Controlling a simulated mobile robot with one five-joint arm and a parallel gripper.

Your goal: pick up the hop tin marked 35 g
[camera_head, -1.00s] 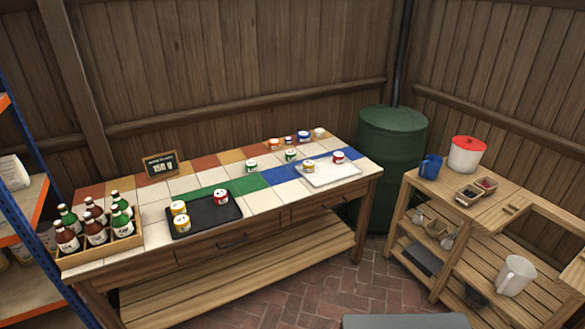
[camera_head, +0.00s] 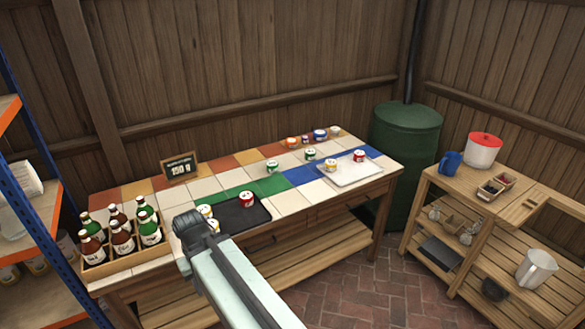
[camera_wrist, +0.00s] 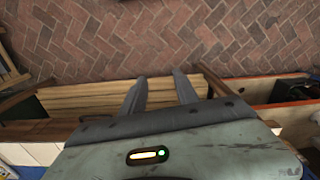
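Several small tins stand on the tiled table; their weight marks are too small to read. On the black tray (camera_head: 240,221) are a red tin (camera_head: 246,199) and two yellow tins (camera_head: 206,211), the nearer partly hidden by my arm. A yellow-banded tin (camera_head: 331,165) and a red tin (camera_head: 359,155) stand on the white tray (camera_head: 352,175). Two green tins (camera_head: 272,166) stand behind, with orange (camera_head: 291,142) and blue (camera_head: 320,135) tins at the back. My gripper (camera_wrist: 160,82) is open and empty in the wrist view, its fingers apart; no tin shows between them.
A chalkboard sign (camera_head: 180,167) reads 150 g. A bottle crate (camera_head: 122,257) stands at the table's left end, near a blue-and-orange shelf (camera_head: 42,205). A wooden bench (camera_head: 460,190) and green barrel (camera_head: 405,150) stand right. Brick floor (camera_head: 370,285) is open in front.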

